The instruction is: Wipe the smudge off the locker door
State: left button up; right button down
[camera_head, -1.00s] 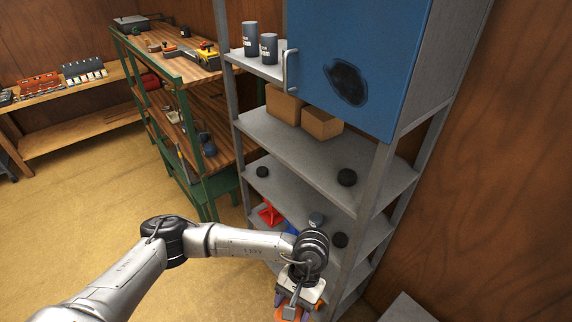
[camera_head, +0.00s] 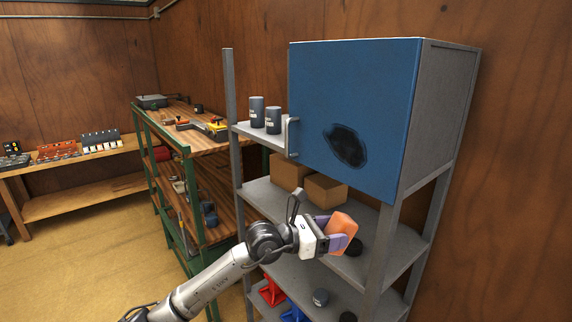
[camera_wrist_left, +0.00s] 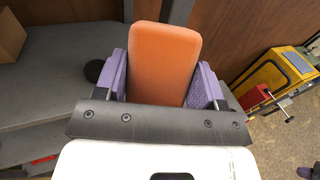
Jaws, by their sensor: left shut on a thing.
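A blue locker door (camera_head: 350,110) is on the upper part of the grey shelf unit, shut, with a handle (camera_head: 292,137) at its left edge. A dark, roughly oval smudge (camera_head: 346,146) is on the lower middle of the door. My left gripper (camera_head: 330,238) is below the door, in front of the shelves. It is shut on an orange block-like sponge (camera_head: 342,228), with a purple pad on each side. The sponge (camera_wrist_left: 163,62) also shows in the left wrist view and is apart from the door. My right gripper is not in view.
The grey shelf (camera_head: 262,198) holds cardboard boxes (camera_head: 325,190) below the locker and two dark canisters (camera_head: 273,120) left of it. A green-framed workbench (camera_head: 187,143) stands at left. A yellow machine (camera_wrist_left: 275,75) shows at right in the wrist view.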

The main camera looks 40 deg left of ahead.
pick_arm(q)
jog(key=a+r+n+t+y+b, duration=0.4)
jog(key=a+r+t, duration=0.3)
jog(key=a+r, duration=0.75)
jog(key=shift+y, duration=0.6)
jog(key=p+x, duration=0.3)
jog(key=d+p+x, duration=0.1)
jog(key=p+x, duration=0.1)
jog(key=p, duration=0.1)
jog(key=shift+w+r+p, duration=0.2)
jog(key=shift+r+p, duration=0.1)
jog(key=shift+w+d, duration=0.1)
jog(key=shift+w, duration=0.2)
jog(key=shift+w+p, duration=0.35)
jog(key=shift+w, duration=0.2)
jog(key=shift+s+d+f+t+b, duration=0.1)
jog(key=shift+d+f+t+b, duration=0.05)
jog(key=shift+d+b, duration=0.4)
jog(key=shift+s+d+f+t+b, duration=0.15)
jog(key=shift+d+b, duration=0.25)
jog(key=shift+b, duration=0.25)
jog(key=shift+s+d+r+b, duration=0.1)
jog(key=shift+d+b, duration=0.3)
jog(key=shift+d, duration=0.05)
jog(key=shift+s+d+r+b, duration=0.1)
jog(key=shift+d+b, duration=0.25)
jog(key=shift+d, duration=0.1)
